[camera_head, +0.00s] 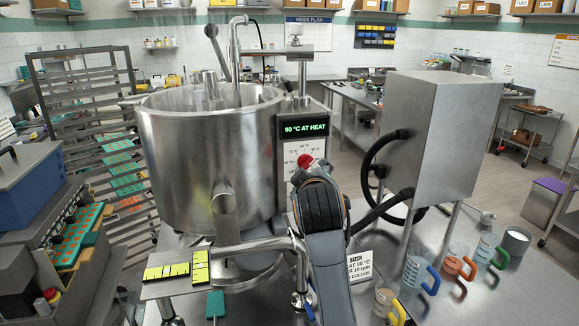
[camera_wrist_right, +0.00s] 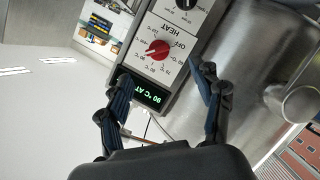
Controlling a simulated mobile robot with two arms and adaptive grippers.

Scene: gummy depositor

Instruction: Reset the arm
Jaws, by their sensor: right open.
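My right arm (camera_head: 325,250) reaches up in the head view in front of the kettle's control panel (camera_head: 292,135); its gripper is hidden there behind the wrist. In the right wrist view my right gripper (camera_wrist_right: 162,75) is open and empty, its dark blue fingers apart in front of the panel. The red heat knob (camera_wrist_right: 157,50) shows beyond the fingertips; I cannot tell whether they touch it. The knob's red top also shows in the head view (camera_head: 304,160). The panel's green display (camera_head: 305,128) reads "90 °C AT HEAT". My left gripper is not in view.
The large steel kettle (camera_head: 205,165) stands left of the panel. A steel cabinet (camera_head: 430,125) with black hoses stands right. Several jugs with coloured handles, one orange (camera_head: 461,267), stand at the lower right. A rack (camera_head: 95,130) stands left.

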